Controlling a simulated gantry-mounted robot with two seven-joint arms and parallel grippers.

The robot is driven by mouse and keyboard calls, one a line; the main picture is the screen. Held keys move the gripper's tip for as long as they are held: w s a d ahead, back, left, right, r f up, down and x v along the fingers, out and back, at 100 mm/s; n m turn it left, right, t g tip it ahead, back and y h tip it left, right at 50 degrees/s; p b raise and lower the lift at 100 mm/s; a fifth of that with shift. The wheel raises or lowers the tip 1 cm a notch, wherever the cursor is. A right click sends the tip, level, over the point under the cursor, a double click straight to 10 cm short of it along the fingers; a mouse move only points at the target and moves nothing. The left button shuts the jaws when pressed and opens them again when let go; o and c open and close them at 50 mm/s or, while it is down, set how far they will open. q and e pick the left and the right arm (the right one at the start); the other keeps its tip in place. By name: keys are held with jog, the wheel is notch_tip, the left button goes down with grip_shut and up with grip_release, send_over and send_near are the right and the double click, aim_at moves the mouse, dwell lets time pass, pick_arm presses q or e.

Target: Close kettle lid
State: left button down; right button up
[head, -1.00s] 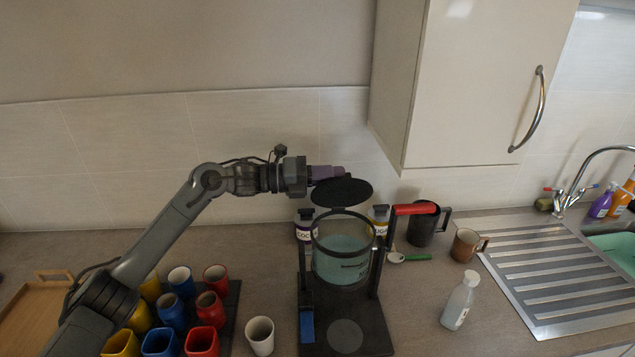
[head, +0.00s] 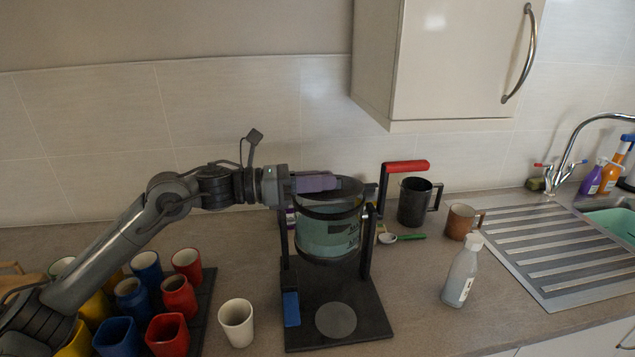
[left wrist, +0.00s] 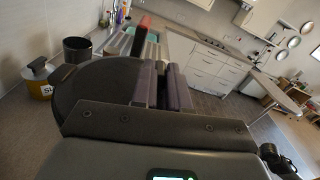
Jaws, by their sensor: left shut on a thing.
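The clear kettle (head: 322,238) with a pale green tint stands in a black stand with a red handle (head: 407,167). Its round black lid (left wrist: 92,88) fills the left of the left wrist view, beside the fingers. In the head view the lid is mostly hidden by my left gripper (head: 338,183), which lies low across the kettle's top. The lid looks nearly level at the rim; whether it is fully seated I cannot tell. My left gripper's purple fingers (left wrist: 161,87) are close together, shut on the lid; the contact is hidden. My right gripper is not in view.
Several coloured cups (head: 170,300) stand on a tray at left, with a white cup (head: 236,322) beside it. Right of the stand are a dark mug (head: 414,203), a brown mug (head: 460,221) and a white bottle (head: 461,273). A wall cabinet (head: 450,60) hangs above.

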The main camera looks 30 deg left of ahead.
pick_arm(q)
jog(key=shift+s+d+f+m+b, duration=0.1)
jog(key=shift+d+f+m+b, duration=0.05)
jog(key=shift+f+m+b, duration=0.4)
jog(key=shift+s+d+f+m+b, duration=0.1)
jog(key=shift+d+f+m+b, duration=0.05)
jog(key=shift+f+m+b, duration=0.4)
jog(key=shift+f, duration=0.15)
jog(key=c, duration=1.1)
grip_release()
jog(key=b+v, duration=0.2)
jog(key=v, duration=0.7)
jog(key=shift+a+f, duration=0.1)
jog(key=shift+a, duration=0.1)
jog(key=shift+s+a+r+b, duration=0.2)
jog(key=shift+s+a+b, duration=0.2)
jog(key=shift+s+a, duration=0.15)
jog(key=shift+d, duration=0.1)
